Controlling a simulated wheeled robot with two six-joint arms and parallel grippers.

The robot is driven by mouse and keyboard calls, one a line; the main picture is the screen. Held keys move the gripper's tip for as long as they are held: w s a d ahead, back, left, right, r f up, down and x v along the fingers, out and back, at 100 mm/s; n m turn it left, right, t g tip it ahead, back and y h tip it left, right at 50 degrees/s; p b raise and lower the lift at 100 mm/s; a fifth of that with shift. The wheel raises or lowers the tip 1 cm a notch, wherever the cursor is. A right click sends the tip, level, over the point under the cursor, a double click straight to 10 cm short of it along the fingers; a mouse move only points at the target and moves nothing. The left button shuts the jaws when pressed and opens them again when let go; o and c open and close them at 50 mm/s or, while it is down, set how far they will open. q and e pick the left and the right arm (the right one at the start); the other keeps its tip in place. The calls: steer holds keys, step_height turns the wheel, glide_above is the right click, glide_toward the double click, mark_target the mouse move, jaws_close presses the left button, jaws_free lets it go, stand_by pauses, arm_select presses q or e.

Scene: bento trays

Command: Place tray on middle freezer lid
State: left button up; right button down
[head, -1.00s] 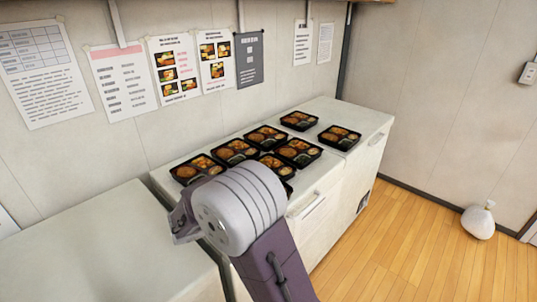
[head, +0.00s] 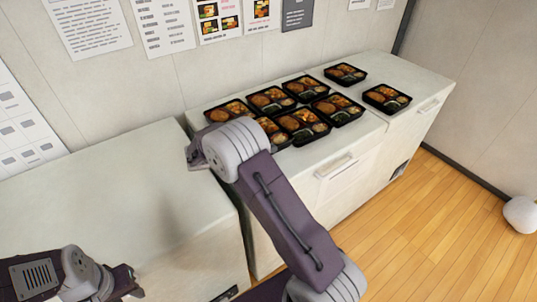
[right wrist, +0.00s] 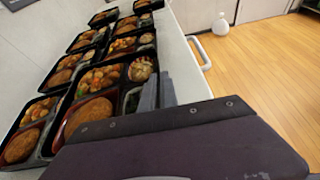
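Several black bento trays with food lie close together on the middle freezer lid (head: 349,135), among them a back-left tray (head: 230,111) and a front tray (head: 303,124). My right gripper (head: 194,156) is at the left end of the lid, beside the front-left tray (head: 274,133), which my arm partly hides. In the right wrist view its grey fingers (right wrist: 157,93) overlap the edge of a near tray (right wrist: 92,112); whether they touch or grip it is unclear. My left gripper (head: 128,284) is low at the left, over the left freezer, its fingers small and dark.
The left freezer lid (head: 90,190) is bare. Two more trays, one at the back (head: 345,73) and one in front (head: 387,97), lie on the right freezer lid (head: 425,84). A door handle (head: 337,166) projects from the freezer front. A white bag (head: 521,214) sits on the wooden floor.

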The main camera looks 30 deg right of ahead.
steer(key=shift+w+f, duration=0.1)
steer(key=shift+w, duration=0.15)
steer(key=shift+s+f, duration=0.1)
steer(key=shift+f, duration=0.3)
step_height(320, 180, down, 3)
steer(key=shift+f, duration=0.25)
steer(key=c, duration=1.6)
jaws_free()
steer(key=shift+c, duration=0.2)
